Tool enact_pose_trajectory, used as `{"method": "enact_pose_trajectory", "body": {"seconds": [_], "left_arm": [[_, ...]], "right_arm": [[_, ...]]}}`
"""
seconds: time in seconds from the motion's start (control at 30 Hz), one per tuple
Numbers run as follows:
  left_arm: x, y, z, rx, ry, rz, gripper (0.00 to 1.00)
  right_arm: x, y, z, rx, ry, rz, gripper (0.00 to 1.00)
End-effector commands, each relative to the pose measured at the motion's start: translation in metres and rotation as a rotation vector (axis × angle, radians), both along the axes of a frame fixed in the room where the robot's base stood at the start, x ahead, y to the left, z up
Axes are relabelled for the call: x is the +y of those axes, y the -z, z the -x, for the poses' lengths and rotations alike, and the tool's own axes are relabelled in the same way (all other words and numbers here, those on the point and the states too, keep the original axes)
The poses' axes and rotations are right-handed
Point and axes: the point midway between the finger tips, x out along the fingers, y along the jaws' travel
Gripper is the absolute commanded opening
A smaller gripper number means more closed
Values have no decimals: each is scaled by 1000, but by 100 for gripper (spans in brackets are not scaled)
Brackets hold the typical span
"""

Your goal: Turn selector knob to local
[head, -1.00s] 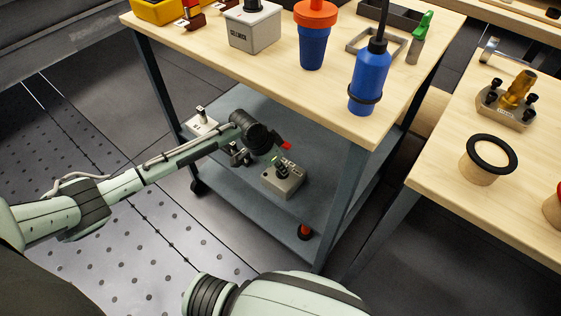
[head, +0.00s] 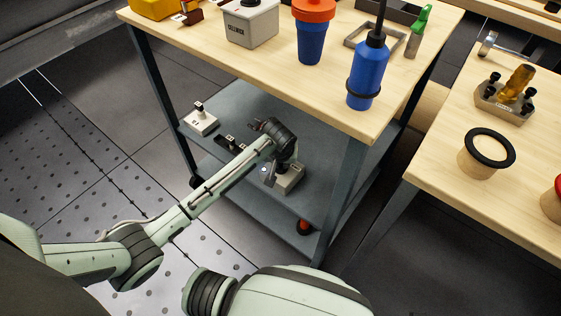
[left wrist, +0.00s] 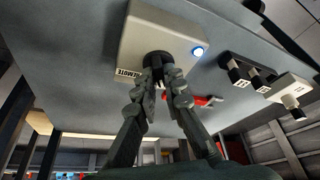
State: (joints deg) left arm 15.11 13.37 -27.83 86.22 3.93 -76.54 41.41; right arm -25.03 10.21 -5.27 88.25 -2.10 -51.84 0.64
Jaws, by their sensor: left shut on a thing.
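The selector box (head: 291,178) is a light grey box on the cart's lower shelf, partly hidden by my left wrist in the head view. In the left wrist view the box (left wrist: 140,38) fills the upper middle, with a dark round selector knob (left wrist: 157,59) at its near edge. A "REMOTE" label shows left of the knob, and a lit blue-white lamp (left wrist: 198,51) sits on its right. A label for local cannot be made out. My left gripper (left wrist: 158,82) is shut on the knob, one finger on each side. My right gripper is out of view.
The cart's wooden top (head: 215,62) overhangs the shelf, and a leg (head: 340,190) stands right of the box. A small white switch box (head: 200,122) and a black switch block (head: 231,146) sit left on the shelf. A red-handled thing (left wrist: 207,100) lies close to the fingers.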

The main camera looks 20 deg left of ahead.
Motion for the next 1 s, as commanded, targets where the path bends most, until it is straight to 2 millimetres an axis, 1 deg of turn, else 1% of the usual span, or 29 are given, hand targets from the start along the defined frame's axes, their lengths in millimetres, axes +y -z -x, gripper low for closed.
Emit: {"method": "enact_pose_trajectory", "body": {"seconds": [0.2,0.4,0.93,0.97,1.0], "left_arm": [[-2,0,0,2,-117,3,0],[-1,0,0,3,-173,1,0],[-1,0,0,2,-192,0,0],[-1,0,0,1,-192,0,13],[-1,0,0,1,-192,0,18]], "right_arm": [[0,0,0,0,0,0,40],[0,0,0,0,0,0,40],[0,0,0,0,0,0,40],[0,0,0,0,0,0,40],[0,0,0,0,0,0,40]]}}
